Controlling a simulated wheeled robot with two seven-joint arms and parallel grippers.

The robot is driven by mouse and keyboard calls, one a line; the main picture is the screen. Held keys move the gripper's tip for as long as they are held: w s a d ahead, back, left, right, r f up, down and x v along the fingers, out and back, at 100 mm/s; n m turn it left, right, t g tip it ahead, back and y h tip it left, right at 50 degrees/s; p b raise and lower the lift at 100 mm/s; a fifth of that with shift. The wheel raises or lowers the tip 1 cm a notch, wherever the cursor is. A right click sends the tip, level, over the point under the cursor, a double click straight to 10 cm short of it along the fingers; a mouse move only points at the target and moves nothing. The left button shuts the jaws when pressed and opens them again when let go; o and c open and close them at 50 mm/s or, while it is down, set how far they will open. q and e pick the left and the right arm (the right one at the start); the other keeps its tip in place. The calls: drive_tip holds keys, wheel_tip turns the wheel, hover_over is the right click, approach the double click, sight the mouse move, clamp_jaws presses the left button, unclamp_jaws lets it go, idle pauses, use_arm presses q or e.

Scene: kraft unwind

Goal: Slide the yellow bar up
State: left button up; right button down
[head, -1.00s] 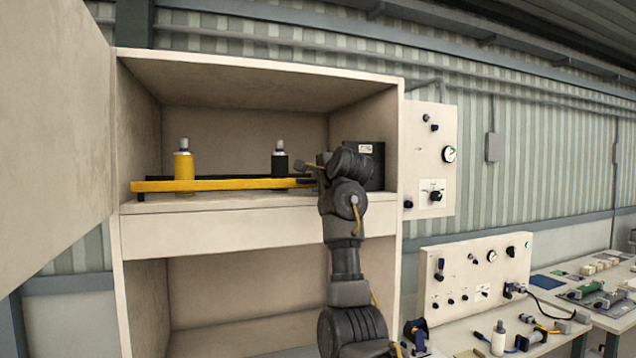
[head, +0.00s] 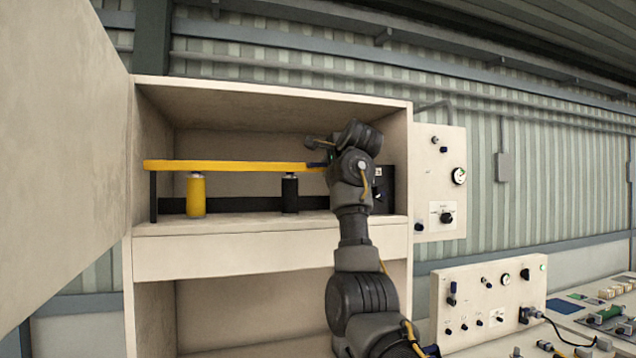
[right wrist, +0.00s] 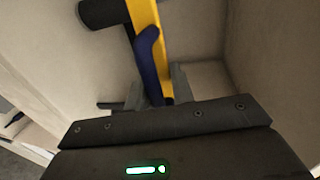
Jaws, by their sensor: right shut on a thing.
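The yellow bar (head: 235,166) lies level across the upper shelf opening, above a yellow bottle (head: 196,196) and a black bottle (head: 290,194). Its left end meets a dark upright post (head: 153,196). My right gripper (head: 318,164) is at the bar's right end, partly hidden by my wrist. In the right wrist view the yellow bar (right wrist: 147,25) runs down to a dark blue handle (right wrist: 150,60), and my right gripper (right wrist: 158,98) is shut on that handle. My left gripper is not in view.
The cabinet's open door (head: 60,150) fills the left side. A drawer-like front (head: 230,255) lies below the shelf. The cabinet's right wall (head: 395,150) is close to my right wrist. A gauge panel (head: 440,180) hangs outside it.

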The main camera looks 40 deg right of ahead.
drive_tip(key=shift+r, duration=0.5)
drive_tip(key=c, duration=1.5)
unclamp_jaws()
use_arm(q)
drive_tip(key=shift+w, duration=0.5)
use_arm(e)
drive_tip(key=shift+o, duration=0.2)
drive_tip(key=shift+s, duration=0.1)
use_arm(q)
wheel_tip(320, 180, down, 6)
drive_tip(key=b, duration=0.6)
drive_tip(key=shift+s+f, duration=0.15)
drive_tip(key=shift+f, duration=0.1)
use_arm(e)
drive_tip(key=v, duration=1)
drive_tip(key=shift+s, duration=0.4)
drive_tip(key=shift+w+a, duration=0.1)
drive_tip(key=shift+a, duration=0.05)
